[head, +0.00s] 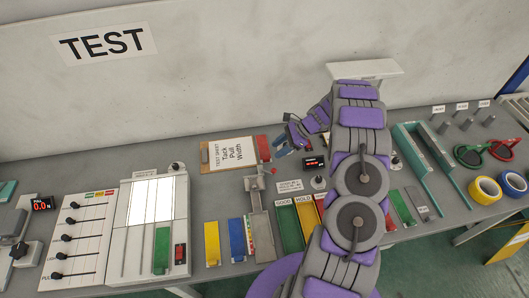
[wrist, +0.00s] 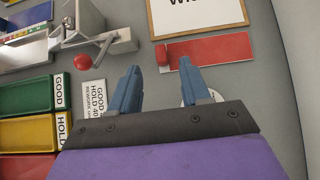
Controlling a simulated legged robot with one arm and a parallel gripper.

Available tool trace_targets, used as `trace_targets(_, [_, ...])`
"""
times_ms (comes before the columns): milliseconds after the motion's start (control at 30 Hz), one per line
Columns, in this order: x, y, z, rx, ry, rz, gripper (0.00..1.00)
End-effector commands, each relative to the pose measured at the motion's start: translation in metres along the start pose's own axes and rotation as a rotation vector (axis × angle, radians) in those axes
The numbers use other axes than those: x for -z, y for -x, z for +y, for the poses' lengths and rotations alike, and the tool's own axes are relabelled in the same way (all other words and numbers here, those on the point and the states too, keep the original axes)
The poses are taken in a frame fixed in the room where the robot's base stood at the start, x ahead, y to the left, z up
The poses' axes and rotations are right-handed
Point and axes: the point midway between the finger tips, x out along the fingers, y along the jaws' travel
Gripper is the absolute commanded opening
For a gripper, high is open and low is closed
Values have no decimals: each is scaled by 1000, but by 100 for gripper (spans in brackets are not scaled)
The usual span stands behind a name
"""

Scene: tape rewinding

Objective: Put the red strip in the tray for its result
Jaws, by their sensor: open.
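The red strip (wrist: 212,49) lies flat on the bench beside the clipboard in the wrist view, with a thicker red block at its left end. It also shows at the clipboard's right edge in the head view (head: 263,147). My gripper (wrist: 158,65) is open and empty, its two blue fingers pointing toward the strip. The right fingertip appears close to the strip's lower edge; contact cannot be told. In the head view my gripper (head: 283,142) is just right of the strip. The green GOOD tray (head: 288,227), yellow HOLD tray (head: 306,218) and a red tray (wrist: 28,167) stand side by side.
A fixture with a red ball lever (wrist: 83,62) stands left of my gripper in the wrist view. A small display (head: 314,163) sits near my arm. Blue and yellow tape rolls (head: 484,190) are at right.

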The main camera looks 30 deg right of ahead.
Motion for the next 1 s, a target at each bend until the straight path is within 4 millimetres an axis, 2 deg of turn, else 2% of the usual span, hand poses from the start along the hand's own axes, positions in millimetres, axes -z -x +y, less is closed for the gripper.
trace_targets(267, [2, -18, 0, -2, -2, -2, 47])
trace_targets(600, [5, -59, -2, -2, -1, -1, 47])
trace_targets(867, [4, -61, -2, -1, -1, -2, 47])
trace_targets(1000, [4, -61, -2, -1, -1, -2, 35])
